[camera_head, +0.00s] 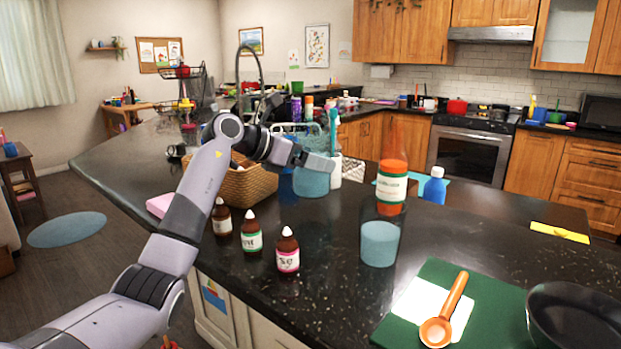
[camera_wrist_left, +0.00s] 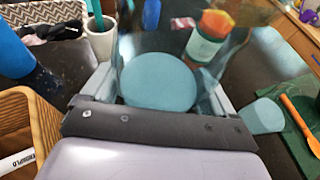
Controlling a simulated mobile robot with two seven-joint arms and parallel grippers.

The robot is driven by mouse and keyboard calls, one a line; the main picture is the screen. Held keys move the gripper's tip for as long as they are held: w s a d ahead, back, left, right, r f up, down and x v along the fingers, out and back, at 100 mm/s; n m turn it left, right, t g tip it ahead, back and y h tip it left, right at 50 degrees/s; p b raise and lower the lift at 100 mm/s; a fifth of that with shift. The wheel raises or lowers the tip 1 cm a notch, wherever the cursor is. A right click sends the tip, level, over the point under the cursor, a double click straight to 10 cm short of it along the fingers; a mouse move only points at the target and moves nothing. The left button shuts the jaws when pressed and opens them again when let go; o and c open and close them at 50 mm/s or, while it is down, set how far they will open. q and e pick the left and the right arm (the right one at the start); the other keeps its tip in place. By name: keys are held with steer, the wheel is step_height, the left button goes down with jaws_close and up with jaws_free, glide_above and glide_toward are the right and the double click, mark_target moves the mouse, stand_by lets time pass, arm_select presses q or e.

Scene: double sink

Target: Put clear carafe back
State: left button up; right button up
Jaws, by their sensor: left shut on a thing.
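The clear carafe (camera_head: 311,183), with blue liquid in its lower part, is upright on the far side of the counter, beside a wicker basket. My left gripper (camera_head: 318,163) is shut on it. In the left wrist view the carafe (camera_wrist_left: 158,84) fills the space between the two fingers of my left gripper (camera_wrist_left: 160,95). I cannot tell whether its base touches the counter. A second clear vessel with blue liquid (camera_head: 380,245) stands nearer, apart from the gripper. My right gripper is out of view.
The wicker basket (camera_head: 246,187) is left of the carafe. Several small dropper bottles (camera_head: 251,232) stand in front of it. An orange bottle (camera_head: 391,185) and a blue bottle (camera_head: 435,186) stand to the right. A green board (camera_head: 428,279) with an orange ladle (camera_head: 446,311) lies nearer.

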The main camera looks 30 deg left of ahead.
mark_target(311, 178)
arm_select(q)
steer(key=shift+f, duration=2.05)
steer(key=shift+f, duration=0.15)
steer(key=o, duration=1.3)
steer(key=shift+f, duration=0.1)
steer(key=shift+o, duration=0.2)
steer(key=b+v, duration=0.2)
steer(key=v, duration=1)
steer(key=shift+r, duration=0.25)
